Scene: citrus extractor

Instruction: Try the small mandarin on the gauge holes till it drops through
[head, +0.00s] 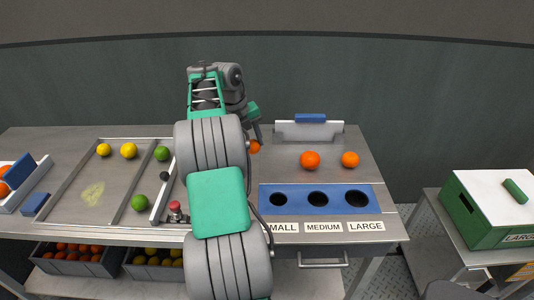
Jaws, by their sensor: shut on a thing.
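A small orange mandarin (255,147) is at the tip of my gripper (256,140), just right of my arm. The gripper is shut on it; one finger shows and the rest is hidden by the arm. The blue gauge plate (267,191) lies at the bench's front, to the right and nearer. It has three dark holes: small (277,199), medium (318,199) and large (358,198). Labels are below them, the small one partly covered by my arm. Two more orange fruits, one larger (310,160) and one smaller (350,159), rest on the bench behind the plate.
A metal holder with a blue-topped piece (310,119) stands at the back. At left, a shallow tray (82,190) holds yellow and green fruit. A green box with white lid (495,205) stands at far right. Crates of fruit (75,261) sit below the bench.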

